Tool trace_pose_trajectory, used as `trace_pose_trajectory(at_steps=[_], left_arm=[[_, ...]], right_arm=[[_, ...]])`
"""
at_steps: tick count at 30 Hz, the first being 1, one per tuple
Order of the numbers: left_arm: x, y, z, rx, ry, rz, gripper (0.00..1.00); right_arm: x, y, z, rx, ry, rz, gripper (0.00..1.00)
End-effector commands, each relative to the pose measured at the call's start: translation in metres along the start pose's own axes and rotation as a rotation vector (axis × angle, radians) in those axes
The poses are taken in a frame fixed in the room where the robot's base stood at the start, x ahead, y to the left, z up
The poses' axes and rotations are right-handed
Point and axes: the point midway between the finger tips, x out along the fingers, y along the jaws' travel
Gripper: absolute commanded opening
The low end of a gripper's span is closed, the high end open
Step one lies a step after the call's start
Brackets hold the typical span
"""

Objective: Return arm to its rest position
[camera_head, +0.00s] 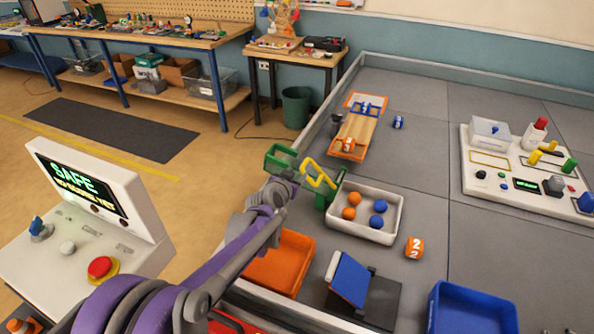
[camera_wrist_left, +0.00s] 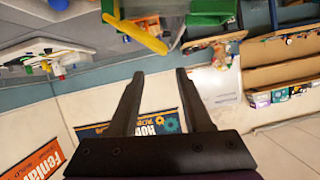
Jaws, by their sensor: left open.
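My left arm, purple and grey, reaches up from the bottom left in the head view. Its end, with the left gripper (camera_head: 284,176), is over the table's left edge, close to a green and yellow device (camera_head: 320,174). The device partly overlaps it, so the fingers are hard to make out there. In the left wrist view the two black fingers of the left gripper (camera_wrist_left: 159,74) stand well apart with nothing between them. The yellow bar (camera_wrist_left: 135,32) and green part of the device show beyond them at the top. My right gripper is not in view.
A white tray (camera_head: 341,223) with orange and blue balls stands right of the device. An orange bin (camera_head: 278,262), blue tilted panel (camera_head: 349,279), orange numbered cube (camera_head: 415,247) and blue bin (camera_head: 472,309) are nearer. A console (camera_head: 92,213) stands at left. The grey table's middle is clear.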

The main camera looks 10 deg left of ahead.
Motion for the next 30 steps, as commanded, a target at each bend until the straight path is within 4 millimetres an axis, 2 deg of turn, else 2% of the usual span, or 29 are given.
trace_pose_trajectory(at_steps=[5,7,11,14,20,27,30], left_arm=[[-0.001,0.0,0.0,0.0,-0.001,0.001,0.49],[-0.007,0.0,-0.001,-0.003,-0.011,0.005,0.49],[-0.043,0.003,-0.002,-0.022,-0.064,0.024,0.49],[-0.088,0.007,0.003,-0.049,-0.138,0.042,0.49],[-0.188,0.015,0.035,-0.116,-0.317,0.049,0.49],[-0.303,0.026,0.102,-0.205,-0.536,-0.007,0.49],[-0.342,0.029,0.132,-0.239,-0.616,-0.043,0.49]], right_arm=[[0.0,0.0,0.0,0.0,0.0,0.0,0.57],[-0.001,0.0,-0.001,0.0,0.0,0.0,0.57],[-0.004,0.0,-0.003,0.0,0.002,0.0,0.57],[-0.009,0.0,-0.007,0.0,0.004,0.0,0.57],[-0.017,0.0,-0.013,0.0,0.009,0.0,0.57],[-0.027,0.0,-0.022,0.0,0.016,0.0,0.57],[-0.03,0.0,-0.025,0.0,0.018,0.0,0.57]])
